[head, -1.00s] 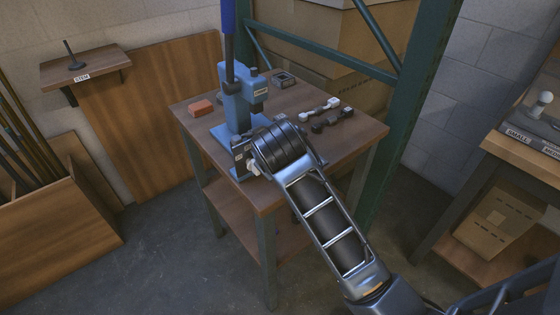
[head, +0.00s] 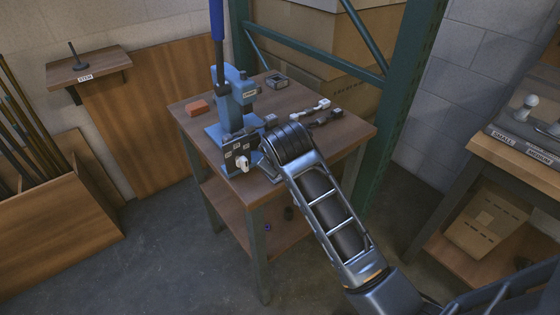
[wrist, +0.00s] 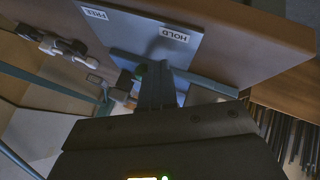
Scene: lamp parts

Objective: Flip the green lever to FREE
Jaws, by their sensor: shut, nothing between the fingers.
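The blue press (head: 232,105) stands on the small wooden table. In the wrist view its blue base plate (wrist: 150,45) shows upside down, with a HOLD label (wrist: 174,35) and a FREE label (wrist: 95,13). A small green spot (wrist: 141,70), possibly the green lever's tip, shows just beside my gripper (wrist: 156,80). The rest of the lever is hidden or cannot be made out, so its setting is unclear. My gripper is shut and empty, close to the plate; I cannot tell whether it touches the lever. In the head view my wrist is right of the press's front.
The table (head: 340,135) also bears an orange block (head: 197,107), a dark square part (head: 277,81), and light and dark connectors (head: 325,117). A dark box with a white knob (head: 243,163) is at the press's front. A green rack post (head: 405,110) stands right of the table.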

